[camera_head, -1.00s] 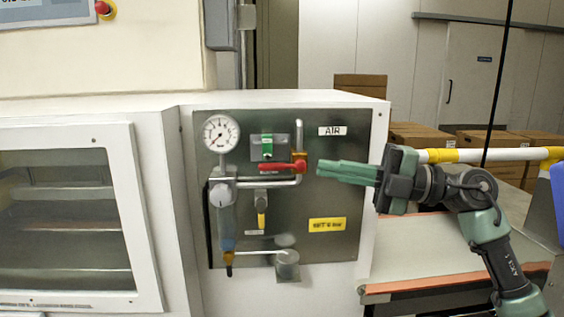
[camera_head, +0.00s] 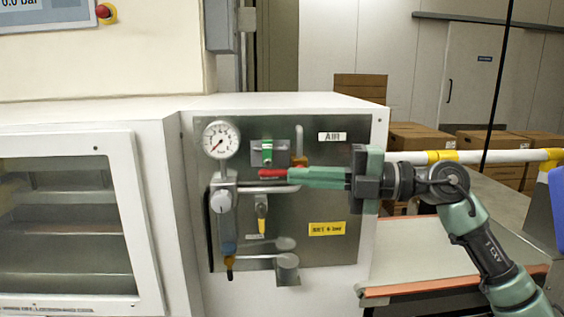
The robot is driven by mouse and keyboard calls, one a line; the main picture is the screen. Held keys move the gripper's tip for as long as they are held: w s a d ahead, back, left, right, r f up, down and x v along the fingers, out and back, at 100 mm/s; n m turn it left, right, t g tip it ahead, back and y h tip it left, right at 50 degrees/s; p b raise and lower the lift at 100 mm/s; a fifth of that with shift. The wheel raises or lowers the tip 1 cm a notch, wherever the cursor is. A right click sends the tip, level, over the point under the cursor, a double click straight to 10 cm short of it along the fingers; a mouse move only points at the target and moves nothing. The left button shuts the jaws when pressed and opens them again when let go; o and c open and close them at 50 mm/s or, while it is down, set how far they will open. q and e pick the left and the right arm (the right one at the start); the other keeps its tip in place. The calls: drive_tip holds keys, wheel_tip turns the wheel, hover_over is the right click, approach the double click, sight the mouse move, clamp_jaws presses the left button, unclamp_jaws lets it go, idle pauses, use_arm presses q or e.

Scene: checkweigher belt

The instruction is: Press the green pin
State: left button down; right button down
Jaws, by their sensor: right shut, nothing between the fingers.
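The green pin (camera_head: 267,147) shows as a small green piece on a grey block (camera_head: 256,158) on the metal air panel, right of the gauge. A red lever (camera_head: 271,174) lies horizontally just below it. My right gripper (camera_head: 291,175) comes in from the right, its green fingers shut and empty. Its tips are level with the red lever and hide its right end. I cannot tell whether they touch it. The tips are below and right of the green pin, apart from it in the picture. My left gripper is not in view.
A round gauge (camera_head: 221,140) and a filter unit with a grey knob (camera_head: 221,201) stand left of the pin. Pipes and a yellow-handled valve (camera_head: 261,220) lie below. A yellow label (camera_head: 327,229) is at lower right. A glass-fronted cabinet (camera_head: 137,220) stands left.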

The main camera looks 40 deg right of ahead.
sight(272, 164)
drive_tip(key=w+p, duration=0.2)
drive_tip(key=w, duration=0.4)
drive_tip(key=shift+a, duration=0.2)
drive_tip(key=shift+w+d+r+p, duration=0.15)
drive_tip(key=shift+w+d+p, duration=0.4)
drive_tip(key=shift+w+p, duration=0.4)
drive_tip(key=shift+w+d, duration=0.1)
